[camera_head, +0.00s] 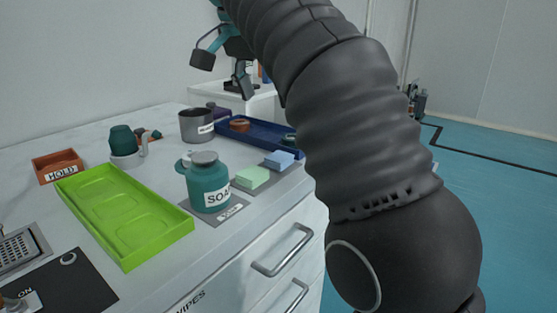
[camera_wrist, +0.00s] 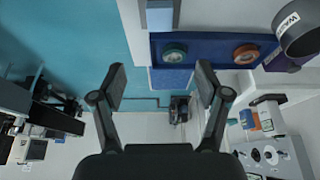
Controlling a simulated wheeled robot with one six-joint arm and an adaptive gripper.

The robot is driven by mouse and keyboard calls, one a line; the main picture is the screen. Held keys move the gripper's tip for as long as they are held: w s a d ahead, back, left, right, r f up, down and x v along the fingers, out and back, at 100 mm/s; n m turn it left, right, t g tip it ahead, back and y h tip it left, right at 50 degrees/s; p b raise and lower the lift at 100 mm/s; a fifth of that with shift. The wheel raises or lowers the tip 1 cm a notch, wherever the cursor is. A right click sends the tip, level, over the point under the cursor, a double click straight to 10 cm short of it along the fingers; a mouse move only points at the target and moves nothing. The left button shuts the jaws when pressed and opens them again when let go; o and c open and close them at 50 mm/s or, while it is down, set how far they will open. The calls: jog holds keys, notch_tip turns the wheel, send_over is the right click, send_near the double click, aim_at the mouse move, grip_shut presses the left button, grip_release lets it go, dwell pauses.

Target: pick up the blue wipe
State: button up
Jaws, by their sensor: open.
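The blue wipe (camera_head: 279,159) is a small light-blue block on a grey mat near the table's front edge, in front of the blue tray and beside a green block. In the wrist view a pale bluish block at the top edge (camera_wrist: 159,16) looks like it, partly cut off. My gripper (camera_head: 222,71) is raised well above the back of the table, apart from the wipe. Its two fingers (camera_wrist: 160,82) are spread wide with nothing held between them.
The blue tray (camera_head: 262,131) holds two rings. A grey mug (camera_head: 196,125), a teal soap bottle (camera_head: 209,184), a green block (camera_head: 251,177) and a lime tray (camera_head: 128,222) stand nearby. An orange HOLD box (camera_head: 57,164) is at the left. Floor lies open to the right.

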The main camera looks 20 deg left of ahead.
send_over(279, 156)
jog(key=s+a, duration=0.1)
jog(key=s, duration=0.1)
jog(key=f, duration=0.7)
jog(key=shift+w+a+f, duration=0.1)
jog(key=shift+w+f, duration=0.1)
jog(key=shift+s+b+x, duration=0.2)
jog(key=shift+b+x, duration=0.15)
jog(key=shift+x, duration=1.1)
jog(key=shift+s+b+x, duration=0.25)
jog(key=shift+b+x, duration=0.05)
jog(key=shift+x, duration=1.15)
jog(key=shift+f, duration=0.1)
jog(key=c, duration=0.8)
